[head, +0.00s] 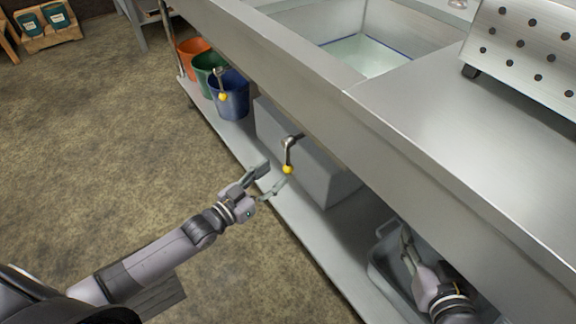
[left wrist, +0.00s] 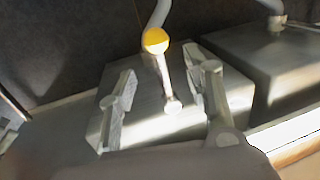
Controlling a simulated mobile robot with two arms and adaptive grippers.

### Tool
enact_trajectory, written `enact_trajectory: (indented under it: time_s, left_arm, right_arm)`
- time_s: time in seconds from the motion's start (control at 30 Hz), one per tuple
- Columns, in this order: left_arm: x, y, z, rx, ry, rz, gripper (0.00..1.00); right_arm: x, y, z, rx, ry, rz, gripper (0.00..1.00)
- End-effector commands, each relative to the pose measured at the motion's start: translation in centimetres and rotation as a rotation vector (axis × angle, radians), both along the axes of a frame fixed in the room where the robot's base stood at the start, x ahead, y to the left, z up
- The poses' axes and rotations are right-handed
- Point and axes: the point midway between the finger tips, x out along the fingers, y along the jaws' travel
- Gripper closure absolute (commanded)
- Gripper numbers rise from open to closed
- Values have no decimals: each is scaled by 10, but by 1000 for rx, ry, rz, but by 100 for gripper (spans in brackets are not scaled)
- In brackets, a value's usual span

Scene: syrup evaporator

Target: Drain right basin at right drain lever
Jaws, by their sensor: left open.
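The right drain lever (head: 289,153), a metal handle with a yellow knob, hangs under the front edge of the steel sink unit in the head view. My left gripper (head: 275,176) is open just left of and below its knob. In the left wrist view, the lever (left wrist: 163,70) and its yellow knob appear between the spread fingers (left wrist: 162,92); contact is not visible. My right gripper (head: 412,256) is at the lower right, partly cut off, its finger opening unclear. A basin (head: 365,55) holds a shallow pale liquid; I cannot tell which basin it is.
A second yellow-knobbed lever (head: 221,86) hangs farther left, by orange (head: 192,58), green (head: 205,75) and blue (head: 232,106) buckets on the lower shelf (head: 285,212). A grey box (head: 325,172) stands behind the right lever. A grey bin (head: 385,262) is beside my right gripper.

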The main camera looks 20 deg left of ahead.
Motion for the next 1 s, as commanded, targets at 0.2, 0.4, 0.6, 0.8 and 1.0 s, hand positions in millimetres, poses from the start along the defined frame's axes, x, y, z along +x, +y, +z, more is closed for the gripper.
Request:
enact_trajectory:
  time_s: [0.2, 0.4, 0.6, 0.8, 1.0]
  left_arm:
    - [35, -18, -1, 0, -3, -1, 54]
    - [52, -26, -1, 0, -1, 0, 54]
    - [58, -29, 0, 1, 0, 0, 54]
    - [58, -29, 0, 1, 0, 0, 54]
    - [58, -29, 0, 1, 0, 0, 66]
  right_arm:
    - [16, 10, 38, 54, -222, 14, 60]
    - [21, 15, 64, 87, -353, 23, 60]
    - [21, 16, 73, 99, -399, 25, 60]
    - [21, 16, 74, 99, -400, 25, 60]
    - [21, 16, 74, 99, -399, 25, 60]
